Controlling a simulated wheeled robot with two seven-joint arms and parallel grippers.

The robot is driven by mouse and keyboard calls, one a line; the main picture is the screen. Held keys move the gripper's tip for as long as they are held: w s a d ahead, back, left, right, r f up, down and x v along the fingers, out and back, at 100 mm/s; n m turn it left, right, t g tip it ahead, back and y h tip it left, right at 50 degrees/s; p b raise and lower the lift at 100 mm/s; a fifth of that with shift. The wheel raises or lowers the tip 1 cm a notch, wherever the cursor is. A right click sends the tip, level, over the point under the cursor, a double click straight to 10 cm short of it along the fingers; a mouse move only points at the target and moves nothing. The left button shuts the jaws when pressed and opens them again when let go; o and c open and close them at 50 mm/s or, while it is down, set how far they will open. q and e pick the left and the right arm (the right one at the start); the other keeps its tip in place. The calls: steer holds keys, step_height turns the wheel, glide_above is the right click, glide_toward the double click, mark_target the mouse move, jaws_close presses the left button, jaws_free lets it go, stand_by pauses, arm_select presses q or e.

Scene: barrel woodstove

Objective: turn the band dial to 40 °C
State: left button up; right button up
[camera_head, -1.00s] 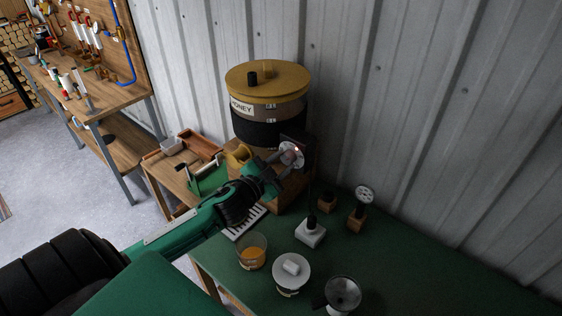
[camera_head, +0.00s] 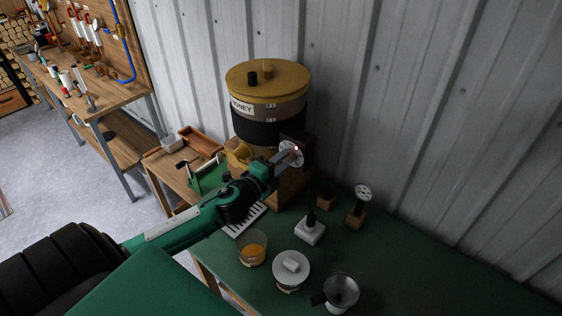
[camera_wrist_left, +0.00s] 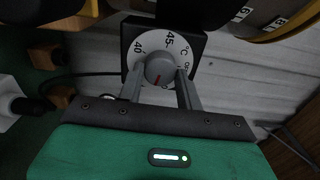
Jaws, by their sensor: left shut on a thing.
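The band dial (camera_head: 290,154) is a white disc on a dark box on the front of the honey tank. My left gripper (camera_head: 283,157) is at the dial. In the left wrist view, its fingers (camera_wrist_left: 160,77) are on both sides of the knob, shut on it. My right gripper is not in view.
The honey tank (camera_head: 268,110) stands behind the dial on a wooden stand. A jar (camera_head: 252,249), a white-lidded tub (camera_head: 291,270), a metal funnel (camera_head: 342,292) and a gauge (camera_head: 362,194) stand on the green bench. The metal wall (camera_head: 420,120) is close behind.

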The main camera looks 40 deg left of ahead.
arm_select(q)
steer(key=m+p, duration=0.1)
steer(key=m, duration=0.5)
steer(key=shift+m, duration=0.3)
steer(key=m+p, duration=0.1)
steer(key=m, duration=0.5)
steer(key=shift+p, duration=0.35)
steer(key=shift+f+m+p, duration=0.1)
steer(key=shift+m+p, duration=1.55)
steer(key=shift+m, duration=2.65)
steer(key=o, duration=1)
steer(key=shift+a, duration=0.1)
